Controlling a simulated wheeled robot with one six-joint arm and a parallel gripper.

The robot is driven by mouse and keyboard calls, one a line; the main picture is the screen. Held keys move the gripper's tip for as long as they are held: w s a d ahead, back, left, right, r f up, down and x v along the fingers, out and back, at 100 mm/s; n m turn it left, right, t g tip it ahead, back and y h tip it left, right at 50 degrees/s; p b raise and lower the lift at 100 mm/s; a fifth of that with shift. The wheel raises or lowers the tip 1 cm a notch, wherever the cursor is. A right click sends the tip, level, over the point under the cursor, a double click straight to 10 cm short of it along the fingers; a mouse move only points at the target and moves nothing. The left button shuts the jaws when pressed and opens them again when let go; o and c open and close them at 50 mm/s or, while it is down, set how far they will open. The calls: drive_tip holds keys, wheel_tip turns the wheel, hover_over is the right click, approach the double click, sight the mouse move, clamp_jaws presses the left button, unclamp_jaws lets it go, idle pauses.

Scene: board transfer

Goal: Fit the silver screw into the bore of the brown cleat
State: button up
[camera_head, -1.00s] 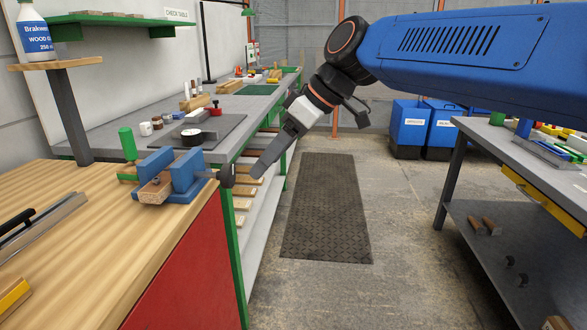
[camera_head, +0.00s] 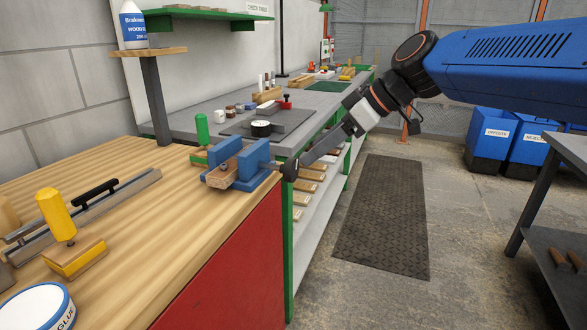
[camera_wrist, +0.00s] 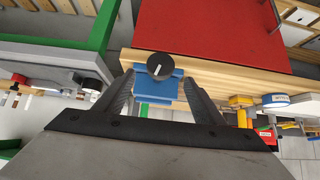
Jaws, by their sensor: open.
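A brown wooden block (camera_head: 222,175), which may be the cleat, sits between the jaws of the blue vise (camera_head: 252,158) near the bench's right edge. I cannot make out its bore. I cannot pick out a loose silver screw in either view. My gripper (camera_head: 303,160) is over the bench's right edge, close to the black knob (camera_head: 290,171) on the vise's rod. In the wrist view my gripper (camera_wrist: 160,88) is open, its fingers to the left and right of the vise (camera_wrist: 158,92). The knob (camera_wrist: 160,66) shows between them. Nothing is held.
The wooden bench (camera_head: 150,215) carries a green-handled tool (camera_head: 202,130), a yellow-handled tool (camera_head: 56,215) and a glue tub (camera_head: 38,305). A grey counter (camera_head: 225,103) with a black dial (camera_head: 261,128) stands behind. The floor mat (camera_head: 385,215) is clear.

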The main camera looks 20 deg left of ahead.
sight(295, 166)
drive_tip(key=x, duration=0.9)
drive_tip(key=shift+a, duration=0.1)
drive_tip(key=c, duration=1)
